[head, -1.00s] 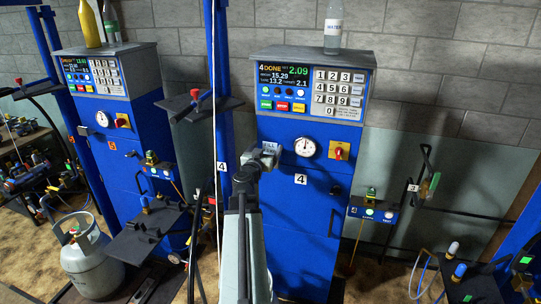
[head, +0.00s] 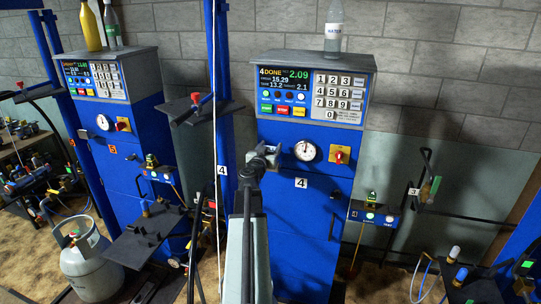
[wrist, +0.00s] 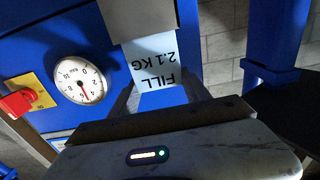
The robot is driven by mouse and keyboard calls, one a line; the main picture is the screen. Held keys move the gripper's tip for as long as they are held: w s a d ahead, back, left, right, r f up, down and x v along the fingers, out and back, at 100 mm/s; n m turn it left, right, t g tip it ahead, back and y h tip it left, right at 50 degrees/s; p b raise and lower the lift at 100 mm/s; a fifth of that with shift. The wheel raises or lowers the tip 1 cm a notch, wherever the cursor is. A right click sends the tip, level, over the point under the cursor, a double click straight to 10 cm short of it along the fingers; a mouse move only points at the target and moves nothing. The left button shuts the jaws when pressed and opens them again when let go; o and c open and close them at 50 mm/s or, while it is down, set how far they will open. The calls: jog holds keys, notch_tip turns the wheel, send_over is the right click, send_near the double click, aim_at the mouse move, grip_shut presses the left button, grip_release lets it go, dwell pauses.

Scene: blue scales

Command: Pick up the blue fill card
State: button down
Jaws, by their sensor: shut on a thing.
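The blue fill card (wrist: 157,60) is a pale blue card with dark upside-down lettering, "FILL 2.1 KG", in the wrist view. My gripper (wrist: 162,90) is shut on it, one finger at each side of the card's near end. The card's far end meets a grey block (wrist: 140,18); whether it is still inside a holder there I cannot tell. In the head view my gripper (head: 264,158) is in front of the blue number 4 cabinet (head: 310,225), left of its gauge. The card is mostly hidden there.
The gauge (head: 305,151) and a red-and-yellow switch (head: 340,154) are right of my gripper. A blue post (head: 224,140) stands close on its left. A water bottle (head: 334,25) stands on the cabinet. A grey gas cylinder (head: 88,262) is at the lower left.

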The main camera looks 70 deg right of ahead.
notch_tip(320, 180, up, 28)
jog(key=p, duration=2.8)
jog(key=shift+r, duration=0.1)
